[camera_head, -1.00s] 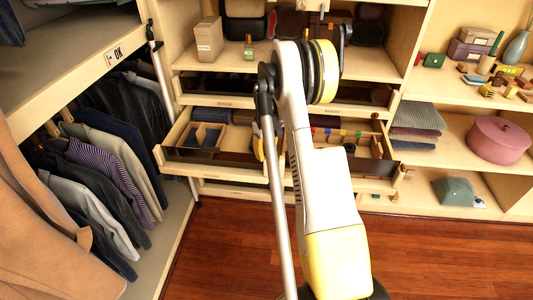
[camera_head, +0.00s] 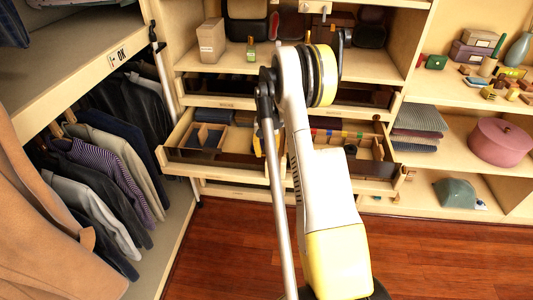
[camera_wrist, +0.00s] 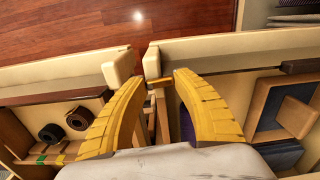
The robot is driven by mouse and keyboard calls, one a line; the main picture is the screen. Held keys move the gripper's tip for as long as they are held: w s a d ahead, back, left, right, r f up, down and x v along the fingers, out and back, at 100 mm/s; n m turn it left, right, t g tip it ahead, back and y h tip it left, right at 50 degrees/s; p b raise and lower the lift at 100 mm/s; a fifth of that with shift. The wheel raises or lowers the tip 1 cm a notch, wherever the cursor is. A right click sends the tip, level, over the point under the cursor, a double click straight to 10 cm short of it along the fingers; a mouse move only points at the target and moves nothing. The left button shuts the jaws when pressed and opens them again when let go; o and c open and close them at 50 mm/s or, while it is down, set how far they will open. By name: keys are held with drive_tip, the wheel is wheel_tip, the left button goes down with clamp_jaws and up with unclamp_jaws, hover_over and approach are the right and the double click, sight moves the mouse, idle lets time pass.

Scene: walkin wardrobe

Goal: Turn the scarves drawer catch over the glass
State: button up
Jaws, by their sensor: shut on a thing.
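The open drawer with glass-like dark front strips shows in the head view, its left part (camera_head: 190,168) holding blue folded cloth and its right part (camera_head: 365,185) holding small coloured items. In the wrist view the pale drawer fronts (camera_wrist: 240,55) run across, with a gap between two rounded pale ends. My gripper (camera_wrist: 158,80) has its yellow fingers at this gap, closed on a small yellow-brown bar (camera_wrist: 159,84), apparently the catch. How far the bar is turned I cannot tell. In the head view my arm hides most of the gripper.
Hanging jackets (camera_head: 110,165) fill the rail at left. A shelf above the drawers holds a box (camera_head: 211,40) and a small green bottle (camera_head: 250,48). A round pink box (camera_head: 498,140) sits on the right shelves. The wooden floor (camera_head: 440,250) in front is clear.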

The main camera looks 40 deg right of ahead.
drive_tip(key=shift+m, duration=0.5)
drive_tip(key=o, duration=1.2)
wheel_tip(320, 180, up, 12)
